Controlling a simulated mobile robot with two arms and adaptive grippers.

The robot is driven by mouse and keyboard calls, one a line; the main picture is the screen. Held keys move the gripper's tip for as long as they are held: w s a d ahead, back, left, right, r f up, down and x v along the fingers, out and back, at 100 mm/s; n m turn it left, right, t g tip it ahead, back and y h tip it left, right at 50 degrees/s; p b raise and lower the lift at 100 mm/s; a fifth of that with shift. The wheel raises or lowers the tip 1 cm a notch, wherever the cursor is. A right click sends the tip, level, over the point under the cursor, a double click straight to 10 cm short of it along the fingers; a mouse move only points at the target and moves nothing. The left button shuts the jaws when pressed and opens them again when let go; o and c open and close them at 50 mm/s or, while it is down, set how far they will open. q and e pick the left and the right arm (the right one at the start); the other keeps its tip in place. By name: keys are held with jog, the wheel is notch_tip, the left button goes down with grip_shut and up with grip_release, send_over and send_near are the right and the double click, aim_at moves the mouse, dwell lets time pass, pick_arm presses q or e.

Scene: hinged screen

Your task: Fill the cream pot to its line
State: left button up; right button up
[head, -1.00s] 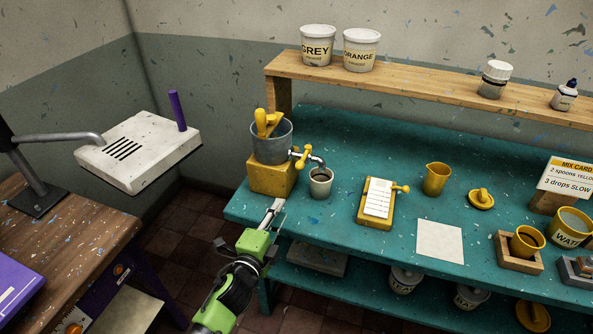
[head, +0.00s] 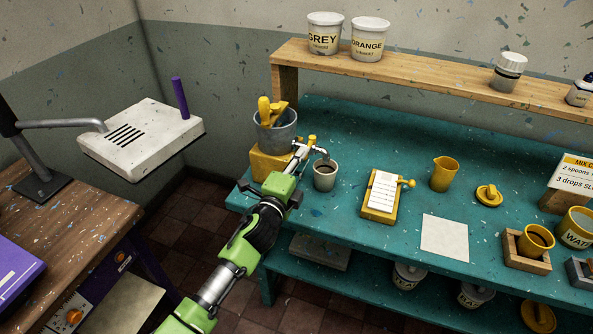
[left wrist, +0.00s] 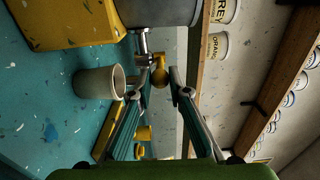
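The cream pot (head: 325,178) stands upright on the teal bench, below the tap (head: 320,152) of a grey metal bucket (head: 276,130). Dark contents show inside it; no fill line can be made out. The pot also shows in the left wrist view (left wrist: 97,83). My left gripper (head: 304,148) is at the tap. In the left wrist view its fingers (left wrist: 158,82) are apart, with the yellow tap handle (left wrist: 159,72) between or just beyond the tips. I cannot tell whether they touch it. My right gripper is not in view.
The bucket stands on a yellow block (head: 265,165) and holds yellow tools. A wooden shelf (head: 430,78) runs behind.

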pick_arm(q)
jog(key=shift+f, duration=0.15)
jog(key=shift+c, duration=0.2)
jog(key=shift+s+d, duration=0.1)
jog(key=shift+d, duration=0.1)
jog(key=shift+o, duration=0.2)
jog(key=shift+s+d+b, duration=0.25)
jog(key=shift+d+b, duration=0.2)
jog(key=shift+d, duration=1.05)
jog(key=shift+c, duration=0.2)
jog(key=shift+o, duration=0.2)
jog(key=shift+w+d+b, duration=0.2)
jog(key=shift+d+b, duration=0.25)
jog(key=shift+d, duration=0.25)
jog(key=shift+w+d+b, duration=0.15)
jog(key=shift+d+b, duration=0.3)
jog(key=shift+d, duration=0.2)
jog(key=shift+w+d, duration=0.1)
jog(key=shift+d, duration=0.15)
jog(key=shift+c, duration=0.2)
